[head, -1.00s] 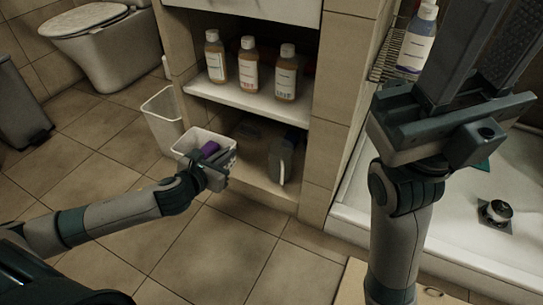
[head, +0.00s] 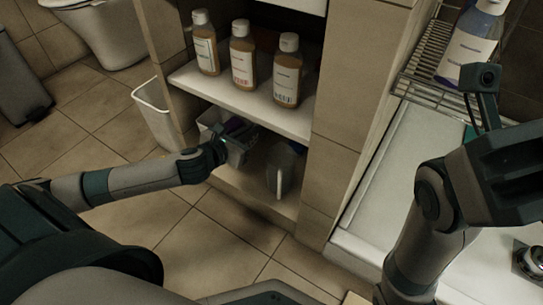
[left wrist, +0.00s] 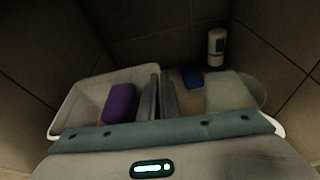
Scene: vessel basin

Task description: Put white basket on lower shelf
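The white basket (head: 208,120) is inside the lower shelf (head: 262,200) of the tiled cabinet, at the left of its opening, partly hidden by my left gripper (head: 231,141). In the left wrist view the basket (left wrist: 84,92) holds a purple item (left wrist: 119,103). My left gripper (left wrist: 160,95) has its fingers close together at the basket's right-hand wall and looks shut on it. Whether the basket's bottom touches the shelf is hidden. My right gripper's body (head: 502,178) is at the right edge of the head view, with its fingers out of frame.
A translucent container (head: 283,172) stands right of the basket. The left wrist view shows a blue item (left wrist: 192,80) and a white bottle (left wrist: 216,46) deeper in. Bottles (head: 242,55) stand on the shelf board (head: 250,103) above. A white bin (head: 155,112) is left of the cabinet.

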